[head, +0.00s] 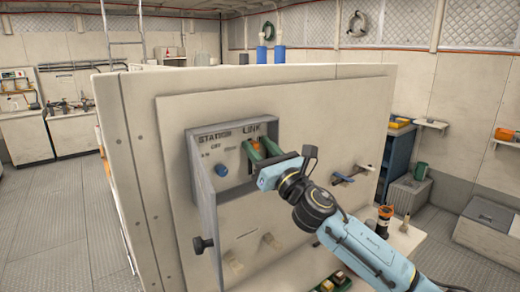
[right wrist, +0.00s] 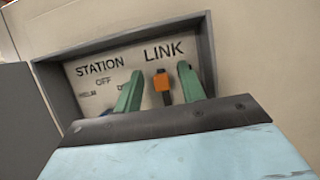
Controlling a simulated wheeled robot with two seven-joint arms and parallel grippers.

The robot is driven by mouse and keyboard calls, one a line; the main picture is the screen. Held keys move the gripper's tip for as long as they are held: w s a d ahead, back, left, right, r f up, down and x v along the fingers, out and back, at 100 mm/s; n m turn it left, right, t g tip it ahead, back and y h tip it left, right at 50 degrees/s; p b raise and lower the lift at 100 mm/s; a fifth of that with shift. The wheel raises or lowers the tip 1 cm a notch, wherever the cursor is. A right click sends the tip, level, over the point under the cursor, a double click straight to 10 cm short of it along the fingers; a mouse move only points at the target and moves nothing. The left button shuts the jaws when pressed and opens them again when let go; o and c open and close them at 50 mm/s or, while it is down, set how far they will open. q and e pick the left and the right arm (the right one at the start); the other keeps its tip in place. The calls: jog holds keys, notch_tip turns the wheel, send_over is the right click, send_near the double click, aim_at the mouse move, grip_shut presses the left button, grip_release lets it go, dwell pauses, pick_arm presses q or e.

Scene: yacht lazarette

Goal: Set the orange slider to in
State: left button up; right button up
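The orange slider (right wrist: 161,85) sits under the word LINK on a pale panel (right wrist: 112,75) set in a grey frame. In the head view a small part of the slider (head: 252,141) shows just past the fingers. My right gripper (right wrist: 160,84) is open, with one green finger on each side of the slider. Gaps show between the slider and both fingers, so it is not gripped. In the head view the right gripper (head: 262,148) reaches the panel from the right. The slider's lower end is hidden behind the gripper body. My left gripper is not in view.
A blue knob (head: 221,170) sits under STATION, left of the slider. An open grey door (head: 204,215) stands out at the panel's left. Levers (head: 350,176) stick out of the wall on the right. A ledge with a dark orange-topped jar (head: 384,217) lies below.

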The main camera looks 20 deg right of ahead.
jog(key=shift+f, duration=0.1)
jog(key=shift+s+d+f, duration=0.2)
jog(key=shift+s+f, duration=0.1)
jog(key=shift+s, duration=0.15)
jog(key=b+v, duration=0.3)
jog(key=v, duration=0.9)
jog(key=shift+s, duration=0.15)
jog(key=shift+r, duration=0.1)
